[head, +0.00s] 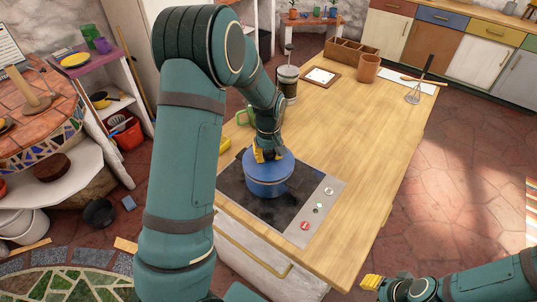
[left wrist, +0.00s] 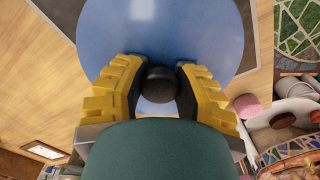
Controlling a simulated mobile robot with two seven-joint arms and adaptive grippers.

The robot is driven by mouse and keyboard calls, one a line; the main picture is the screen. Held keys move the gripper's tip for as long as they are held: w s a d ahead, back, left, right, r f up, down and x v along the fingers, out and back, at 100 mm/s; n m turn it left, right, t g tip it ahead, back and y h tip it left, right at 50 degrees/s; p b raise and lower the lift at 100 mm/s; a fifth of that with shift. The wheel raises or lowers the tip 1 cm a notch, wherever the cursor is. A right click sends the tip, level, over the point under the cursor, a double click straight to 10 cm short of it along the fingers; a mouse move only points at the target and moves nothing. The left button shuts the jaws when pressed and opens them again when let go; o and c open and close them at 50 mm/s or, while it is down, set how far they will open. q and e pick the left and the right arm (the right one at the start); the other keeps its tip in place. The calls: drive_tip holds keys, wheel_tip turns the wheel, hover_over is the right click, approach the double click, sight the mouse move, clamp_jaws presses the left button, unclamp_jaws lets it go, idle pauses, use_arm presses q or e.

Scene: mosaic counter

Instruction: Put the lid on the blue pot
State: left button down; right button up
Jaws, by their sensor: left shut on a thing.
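The blue pot (head: 268,190) stands on the dark cooktop (head: 235,190) at the near end of the wooden counter. Its blue lid (head: 280,165) is level over the pot's mouth; I cannot tell whether it rests fully on the rim. The lid also fills the top of the left wrist view (left wrist: 165,30). My left gripper (head: 262,156) is above the lid, its yellow fingers shut on the lid's round black knob (left wrist: 160,82). My right gripper (head: 372,283) is low at the right, away from the pot, and its opening is unclear.
Cooktop buttons (head: 318,208) lie right of the pot. A green mug (head: 243,117) and a yellow thing (head: 224,145) are near my left arm. The counter's middle is clear.

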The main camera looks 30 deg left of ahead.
use_arm(q)
drive_tip(key=shift+f+b, duration=0.3)
drive_tip(key=shift+f, duration=0.2)
idle(0.8)
drive_tip(key=shift+c, duration=0.3)
unclamp_jaws()
drive_tip(key=shift+r, duration=0.1)
idle(0.3)
drive_tip(key=shift+r+p, duration=1.8)
drive_tip(key=shift+r, duration=1.65)
drive_tip(key=shift+f, duration=0.1)
